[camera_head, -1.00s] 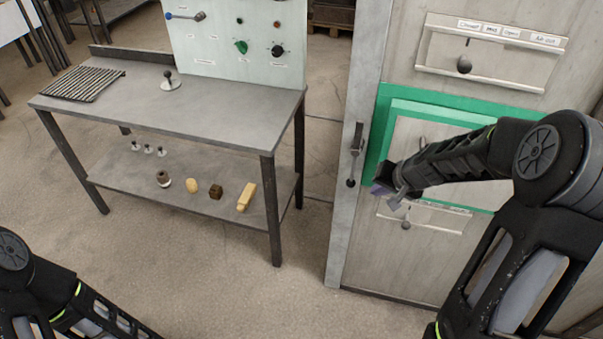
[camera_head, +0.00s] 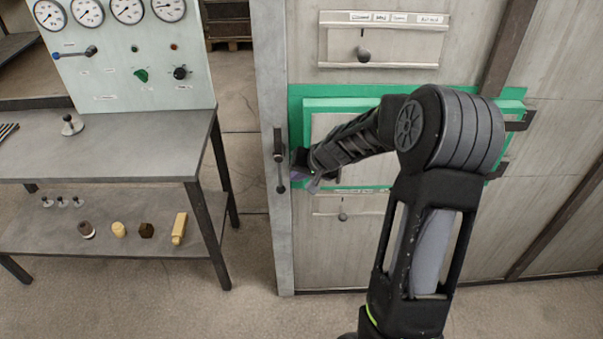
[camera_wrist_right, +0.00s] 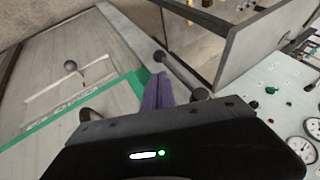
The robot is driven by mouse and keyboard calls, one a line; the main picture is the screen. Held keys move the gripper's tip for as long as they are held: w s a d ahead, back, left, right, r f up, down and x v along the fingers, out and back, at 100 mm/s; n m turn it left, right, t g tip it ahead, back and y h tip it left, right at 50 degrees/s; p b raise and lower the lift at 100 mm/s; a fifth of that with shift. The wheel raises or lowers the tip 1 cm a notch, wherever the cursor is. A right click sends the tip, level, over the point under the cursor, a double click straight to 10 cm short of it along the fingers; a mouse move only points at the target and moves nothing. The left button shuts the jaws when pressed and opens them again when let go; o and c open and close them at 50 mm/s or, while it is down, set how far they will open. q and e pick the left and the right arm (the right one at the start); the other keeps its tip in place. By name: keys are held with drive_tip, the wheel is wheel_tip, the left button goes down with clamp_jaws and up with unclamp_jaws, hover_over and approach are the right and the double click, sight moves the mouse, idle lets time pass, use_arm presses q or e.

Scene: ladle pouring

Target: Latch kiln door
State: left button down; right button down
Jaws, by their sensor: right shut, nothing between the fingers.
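The kiln door (camera_head: 402,103) has a green border and sits in the grey cabinet front, apparently closed; my right arm hides much of it. A dark latch lever (camera_head: 280,162) hangs down on the post left of the door, with a knob at its lower end. My right gripper (camera_head: 299,172), with purple fingers, is shut and empty just right of the lever, at the door's left edge. In the right wrist view the shut fingers (camera_wrist_right: 157,92) are beside the latch lever (camera_wrist_right: 180,74); contact cannot be told. My left gripper is out of view.
A sliding handle in a plate (camera_head: 362,54) is above the door, another (camera_head: 343,215) below. A metal table (camera_head: 110,145) stands at left, with a gauge panel (camera_head: 115,60) behind and small objects on its lower shelf. Open floor (camera_head: 150,290) lies in front.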

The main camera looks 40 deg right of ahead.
drive_tip(key=x, duration=0.5)
drive_tip(key=shift+w+f, duration=0.15)
